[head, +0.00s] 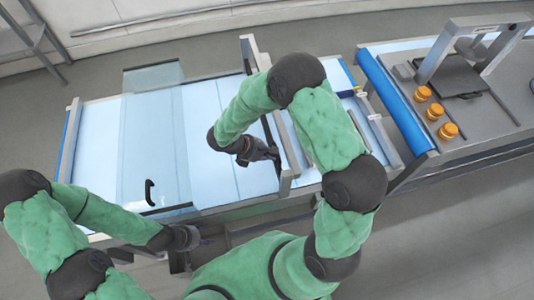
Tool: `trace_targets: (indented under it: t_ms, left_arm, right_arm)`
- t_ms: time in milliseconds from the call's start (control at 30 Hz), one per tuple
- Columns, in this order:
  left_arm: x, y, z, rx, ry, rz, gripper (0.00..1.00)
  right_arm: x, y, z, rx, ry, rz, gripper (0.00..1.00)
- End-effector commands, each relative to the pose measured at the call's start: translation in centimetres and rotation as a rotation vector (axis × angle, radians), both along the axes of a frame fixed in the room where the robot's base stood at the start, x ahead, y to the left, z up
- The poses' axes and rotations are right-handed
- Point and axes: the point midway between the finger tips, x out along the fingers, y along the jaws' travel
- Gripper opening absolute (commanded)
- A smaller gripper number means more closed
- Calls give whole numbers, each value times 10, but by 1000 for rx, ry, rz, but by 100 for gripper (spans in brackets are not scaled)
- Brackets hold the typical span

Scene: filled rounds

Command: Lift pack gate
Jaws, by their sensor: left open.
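A clear, bluish panel (150,140) with a black handle (149,193) near its front edge lies across the left part of the pale-blue conveyor bed. A grey frame (286,184) with a dark strip crosses the bed further right. I cannot tell for sure which of these is the pack gate. My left gripper (196,238) is open, low at the front edge of the bed, right of and nearer than the handle, apart from it. My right gripper (268,152) is over the bed beside the grey frame's dark strip; whether it touches is unclear, and its fingers are too small to read.
A blue roller (392,100) separates the bed from a grey worktop at right. Several orange-capped jars (434,112) stand there near a grey arch (470,45) over a dark plate (458,78). Floor is clear at front right.

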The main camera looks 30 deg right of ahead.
Motion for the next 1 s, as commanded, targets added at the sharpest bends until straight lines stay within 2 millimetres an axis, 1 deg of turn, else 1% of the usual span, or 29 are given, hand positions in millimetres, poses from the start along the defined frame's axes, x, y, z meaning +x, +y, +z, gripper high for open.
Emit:
trace_targets:
  t_ms: [267,367,467,700,800,900,1000]
  left_arm:
    - [0,0,1,0,0,0,50]
    - [0,0,4,0,0,0,50]
    - [0,0,12,0,0,0,50]
    - [0,0,39,0,0,0,50]
    - [0,0,46,0,0,0,50]
    - [0,0,48,0,0,0,50]
    - [0,0,47,0,0,0,50]
  right_arm:
    - [0,0,1,0,-1,-1,0]
    - [0,0,7,1,-2,-1,0]
    - [1,0,21,0,-4,-1,0]
    - [1,0,68,-1,-6,-3,0]
    - [1,0,81,-2,-3,-1,0]
    - [1,-1,85,-2,-2,-1,0]
    - [1,-1,85,-3,-1,-1,0]
